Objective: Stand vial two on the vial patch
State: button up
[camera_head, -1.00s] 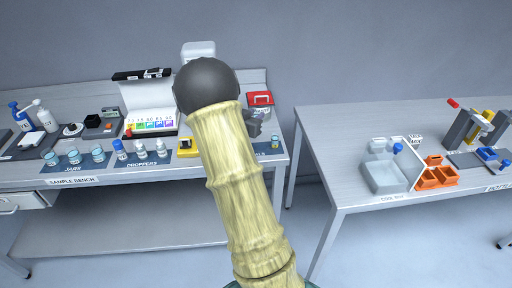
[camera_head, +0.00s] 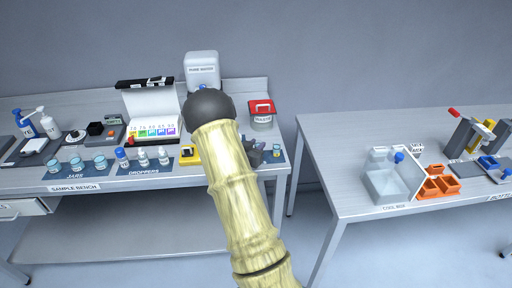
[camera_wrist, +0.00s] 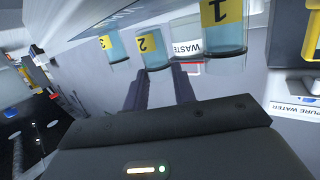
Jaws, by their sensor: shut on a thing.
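Vial two (camera_wrist: 152,48) has a yellow label with a 2 and bluish contents. It shows between the fingertips of my gripper (camera_wrist: 158,78) in the wrist view, and the gripper is shut on it. Vial one (camera_wrist: 222,38) and vial three (camera_wrist: 116,46) stand on either side of it. In the head view my gripper (camera_head: 256,154) is low over the dark blue vial patch (camera_head: 282,157) at the right end of the sample bench, partly hidden by my arm. A small vial (camera_head: 277,150) shows just right of it. I cannot tell whether vial two touches the patch.
A red-lidded waste bin (camera_head: 262,115) and a pure water container (camera_head: 202,68) stand behind. A yellow-and-black item (camera_head: 188,154) and dropper bottles (camera_head: 142,158) are to the left. A gap separates this bench from the right table (camera_head: 340,180).

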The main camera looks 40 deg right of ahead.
jog(key=shift+f, duration=0.45)
jog(key=shift+f, duration=0.2)
jog(key=o, duration=0.7)
jog(key=shift+o, duration=0.2)
jog(key=shift+r, duration=0.2)
jog(key=shift+a+r, duration=0.1)
jog(key=shift+a, duration=0.1)
jog(key=b+v, duration=0.1)
jog(key=v, duration=1)
jog(key=shift+a+b, duration=0.3)
jog(key=shift+b, duration=0.1)
jog(key=shift+s+d, duration=0.1)
jog(key=shift+s, duration=0.25)
